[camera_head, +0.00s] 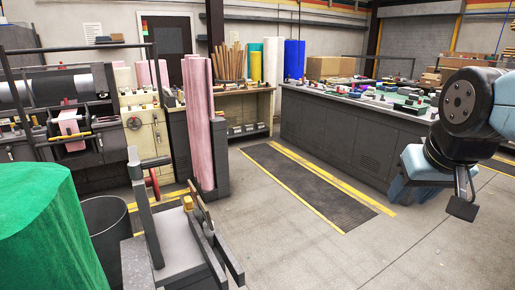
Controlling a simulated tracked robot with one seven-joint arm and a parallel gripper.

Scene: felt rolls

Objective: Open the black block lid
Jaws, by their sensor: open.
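My arm comes in from the right edge, and my gripper (463,197) hangs at its end, pointing down. It is open, with nothing seen between its fingers. It is in front of the long dark workbench (345,143) in the picture and apart from the things on it. Many small items (400,98) lie on the bench top, some dark. They are too small to tell whether one is the black block lid, and my arm hides part of the bench's right end.
A green felt roll (45,235) and a dark bin (107,235) stand at the front left, beside a grey metal stand (180,245). A tall pink roll (199,125) stands behind. The floor (400,250) before the bench is clear, with a dark mat (305,185).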

